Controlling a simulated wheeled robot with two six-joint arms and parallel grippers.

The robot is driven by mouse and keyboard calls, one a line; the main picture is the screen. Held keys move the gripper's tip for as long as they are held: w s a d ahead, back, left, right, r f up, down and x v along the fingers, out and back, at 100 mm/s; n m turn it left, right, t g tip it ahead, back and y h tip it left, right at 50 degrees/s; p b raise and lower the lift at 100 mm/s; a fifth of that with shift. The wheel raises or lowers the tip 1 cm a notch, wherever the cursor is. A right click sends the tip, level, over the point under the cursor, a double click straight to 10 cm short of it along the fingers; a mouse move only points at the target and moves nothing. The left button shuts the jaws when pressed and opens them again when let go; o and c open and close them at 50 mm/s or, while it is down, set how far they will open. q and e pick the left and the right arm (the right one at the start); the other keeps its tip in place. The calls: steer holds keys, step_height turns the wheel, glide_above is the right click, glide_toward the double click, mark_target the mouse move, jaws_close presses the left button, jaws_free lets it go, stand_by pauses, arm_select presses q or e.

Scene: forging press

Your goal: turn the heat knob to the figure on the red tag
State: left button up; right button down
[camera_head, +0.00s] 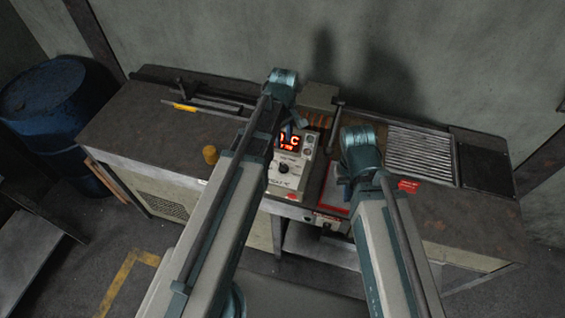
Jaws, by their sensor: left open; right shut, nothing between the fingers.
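My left gripper (289,130) is open, in front of the display and above the knob. My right gripper (344,180) is shut and empty, right of the box.
A red-edged plate (335,191) lies right of the box. A ribbed grey plate (418,152) is at the right. A brass cylinder (210,155) and a yellow-handled tool (184,107) are on the left. A blue drum (55,108) stands beside the bench (140,133).

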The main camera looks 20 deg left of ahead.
mark_target(284, 164)
arm_select(q)
step_height(284, 164, down, 13)
steer(key=b, duration=1.2)
jaws_close()
